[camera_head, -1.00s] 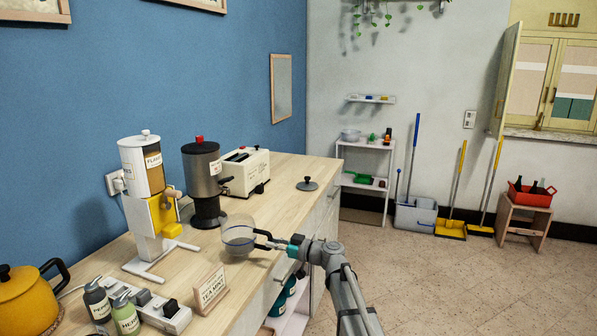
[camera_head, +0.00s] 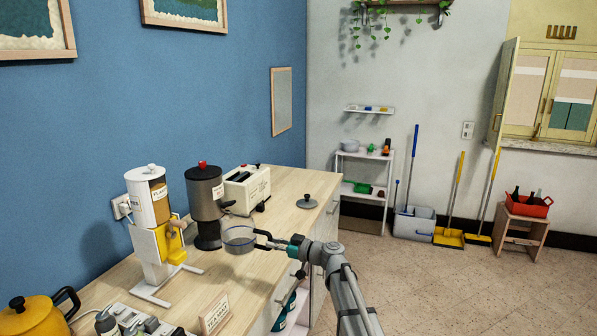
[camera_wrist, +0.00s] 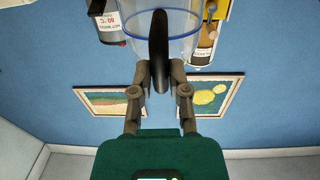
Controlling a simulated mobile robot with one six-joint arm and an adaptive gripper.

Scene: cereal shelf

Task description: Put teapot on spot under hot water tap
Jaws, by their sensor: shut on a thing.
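The teapot is a clear glass pot (camera_head: 239,241) with a blue rim and a black handle. My gripper (camera_head: 278,243) is shut on the handle, with the pot toward the dispenser. In the wrist view, my gripper (camera_wrist: 160,78) grips the black handle (camera_wrist: 159,48), and the glass body (camera_wrist: 182,22) shows behind it. The hot water dispenser (camera_head: 205,196) is dark grey with a red knob; its label (camera_wrist: 110,24) reads hot water 80 °C. The pot is beside the dispenser's base (camera_head: 207,244), to the right of it. I cannot tell whether they touch or how high the pot is.
A white and yellow flakes dispenser (camera_head: 150,205) stands left of the hot water dispenser. A toaster (camera_head: 246,187) stands behind it, and a dark lid (camera_head: 307,202) lies on the counter (camera_head: 277,190). A yellow kettle (camera_head: 32,318), bottles and a sign (camera_head: 214,313) are at the near end.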

